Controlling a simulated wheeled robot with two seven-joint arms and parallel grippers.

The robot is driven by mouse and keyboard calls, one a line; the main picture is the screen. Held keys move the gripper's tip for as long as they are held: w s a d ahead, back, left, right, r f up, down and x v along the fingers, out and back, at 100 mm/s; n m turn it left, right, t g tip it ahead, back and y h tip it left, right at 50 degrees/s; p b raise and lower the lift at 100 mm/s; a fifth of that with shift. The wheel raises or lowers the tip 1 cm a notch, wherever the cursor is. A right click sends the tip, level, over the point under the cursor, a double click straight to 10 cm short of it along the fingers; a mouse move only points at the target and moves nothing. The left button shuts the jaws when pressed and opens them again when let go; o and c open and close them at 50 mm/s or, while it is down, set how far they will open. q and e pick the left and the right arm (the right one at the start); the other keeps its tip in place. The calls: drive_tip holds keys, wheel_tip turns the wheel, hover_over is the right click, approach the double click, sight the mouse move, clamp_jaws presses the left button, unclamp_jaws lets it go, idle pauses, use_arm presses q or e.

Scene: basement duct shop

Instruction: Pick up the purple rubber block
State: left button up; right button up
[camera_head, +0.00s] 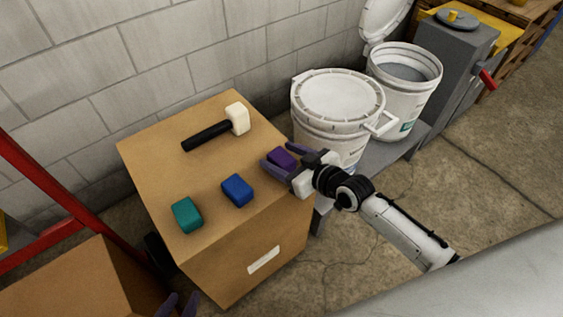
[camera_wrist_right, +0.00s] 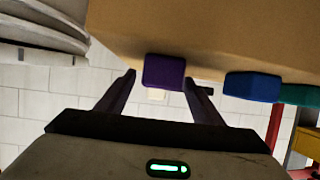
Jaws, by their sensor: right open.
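The purple rubber block (camera_head: 282,158) lies near the right edge of the top of a cardboard box. My right gripper (camera_head: 275,160) is open at the block, with one finger on either side of it in the head view. In the right wrist view, the purple block (camera_wrist_right: 163,71) sits between the tips of the spread right fingers (camera_wrist_right: 159,78). I cannot tell whether either finger touches it. Only the fingertips of my left gripper (camera_head: 178,304) show at the bottom edge of the head view, apart and empty.
On the same cardboard box (camera_head: 165,160) lie a blue block (camera_head: 237,190), a teal block (camera_head: 187,215) and a mallet (camera_head: 215,128). White buckets (camera_head: 338,100) stand close behind the right gripper. A red frame (camera_head: 60,195) and another box (camera_head: 80,280) are at left.

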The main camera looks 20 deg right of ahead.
drive_tip(key=c, duration=1.1)
